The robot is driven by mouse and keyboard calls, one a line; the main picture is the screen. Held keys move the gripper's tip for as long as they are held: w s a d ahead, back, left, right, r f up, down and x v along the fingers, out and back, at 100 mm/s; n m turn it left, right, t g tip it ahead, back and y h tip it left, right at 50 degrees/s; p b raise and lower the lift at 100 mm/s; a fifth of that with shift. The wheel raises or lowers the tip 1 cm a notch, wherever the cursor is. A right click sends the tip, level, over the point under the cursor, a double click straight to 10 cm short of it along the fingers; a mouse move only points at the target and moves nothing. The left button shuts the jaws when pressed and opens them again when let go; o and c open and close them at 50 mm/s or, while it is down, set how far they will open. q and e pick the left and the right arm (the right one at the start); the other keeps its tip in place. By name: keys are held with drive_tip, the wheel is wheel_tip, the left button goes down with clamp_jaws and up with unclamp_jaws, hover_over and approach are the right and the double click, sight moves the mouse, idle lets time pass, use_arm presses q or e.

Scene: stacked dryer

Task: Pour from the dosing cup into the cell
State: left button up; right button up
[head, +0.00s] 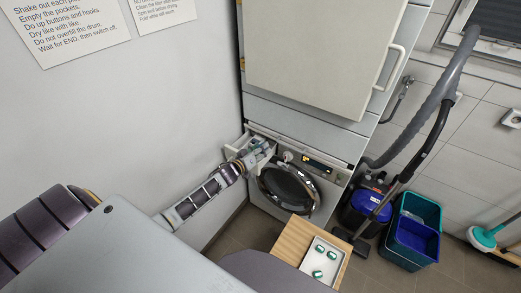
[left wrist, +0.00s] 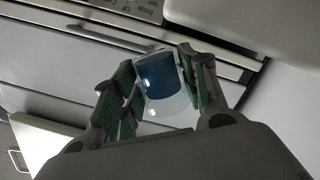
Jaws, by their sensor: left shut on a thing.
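The dosing cup (left wrist: 160,85) is clear with blue liquid in it. It shows in the left wrist view between the green-padded fingers of my left gripper (left wrist: 160,92), which is shut on it. In the head view my left gripper (head: 256,152) is at the washer's pulled-out detergent drawer (head: 235,149), at the left of the machine front. The gripper and arm hide much of the drawer, and the cell inside it cannot be made out. I cannot tell whether the cup is over the cell. My right gripper is not in view.
A washer (head: 325,190) with a round dark door stands under a dryer (head: 320,45). A wooden stool (head: 292,241) with a white tray (head: 309,263) of green-and-white pods is in front. A vacuum cleaner (head: 364,207) and buckets (head: 410,240) stand right. A wall is close on the left.

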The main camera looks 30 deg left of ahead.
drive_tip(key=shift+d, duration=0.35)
use_arm(q)
drive_tip(key=shift+r+n+p, duration=0.1)
drive_tip(key=shift+n+p, duration=0.3)
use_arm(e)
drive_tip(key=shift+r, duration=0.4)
use_arm(q)
drive_tip(key=shift+n+h+p, duration=0.3)
drive_tip(key=shift+n, duration=0.3)
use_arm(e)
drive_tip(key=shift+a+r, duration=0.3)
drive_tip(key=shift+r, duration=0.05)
use_arm(q)
drive_tip(key=shift+n, duration=0.3)
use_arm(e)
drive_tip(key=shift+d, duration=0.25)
use_arm(q)
drive_tip(key=shift+n, duration=0.8)
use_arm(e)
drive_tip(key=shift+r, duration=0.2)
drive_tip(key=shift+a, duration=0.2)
use_arm(q)
drive_tip(key=shift+n+p, duration=0.3)
drive_tip(key=shift+n+h, duration=0.3)
drive_tip(key=shift+n, duration=0.5)
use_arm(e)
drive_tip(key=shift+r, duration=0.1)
